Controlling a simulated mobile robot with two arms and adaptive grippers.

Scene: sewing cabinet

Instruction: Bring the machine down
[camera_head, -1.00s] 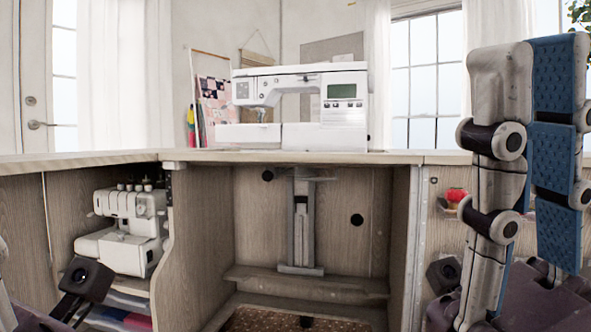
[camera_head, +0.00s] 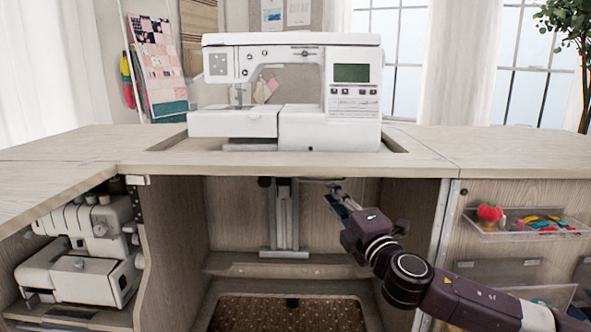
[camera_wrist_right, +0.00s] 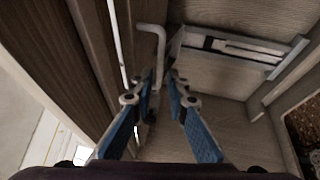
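The white sewing machine (camera_head: 300,128) stands upright in the cutout of the cabinet top, at tabletop height. Below it a grey metal lift column (camera_head: 284,215) is fixed to the back of the open knee space, and shows also in the right wrist view (camera_wrist_right: 232,52). My right gripper (camera_head: 336,192) reaches into this space, just right of the column. In the right wrist view its blue-padded fingers (camera_wrist_right: 161,76) are apart. A pale bent rod (camera_wrist_right: 159,50) runs between the fingertips; I cannot tell whether they touch it. My left gripper is out of view.
A white serger (camera_head: 88,270) sits on a shelf at the left. A clear bin (camera_head: 490,233) with colourful items hangs on the right panel. The wooden tabletop (camera_head: 90,147) is clear beside the machine. A patterned rug (camera_head: 250,315) lies below.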

